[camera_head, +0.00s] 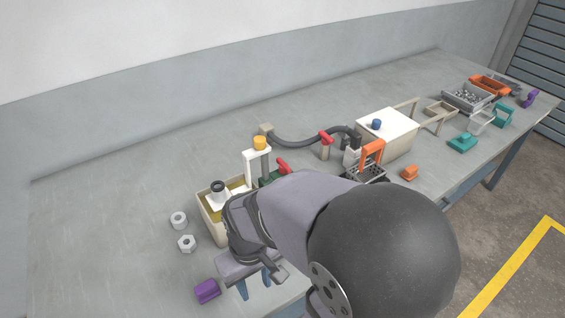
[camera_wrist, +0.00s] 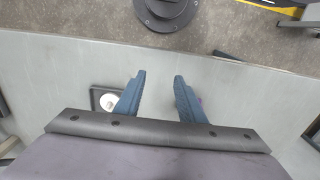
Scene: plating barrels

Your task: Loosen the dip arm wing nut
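A white dip arm (camera_head: 251,160) stands at the tank (camera_head: 207,215) on the left part of the bench, with an orange-yellow cap (camera_head: 260,143) on top. A red handle-like part (camera_head: 283,166) shows just right of it. I cannot tell which small part is the wing nut; it may be hidden behind my arm. My gripper (camera_head: 257,288) is in front of the tank, near the bench's front edge, pointing downward and apart from the dip arm. In the wrist view its two blue fingers (camera_wrist: 158,78) are spread with nothing between them.
A white ring (camera_head: 179,220), a hex nut (camera_head: 187,243) and a purple block (camera_head: 207,291) lie left of my gripper. The back left bench is clear.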

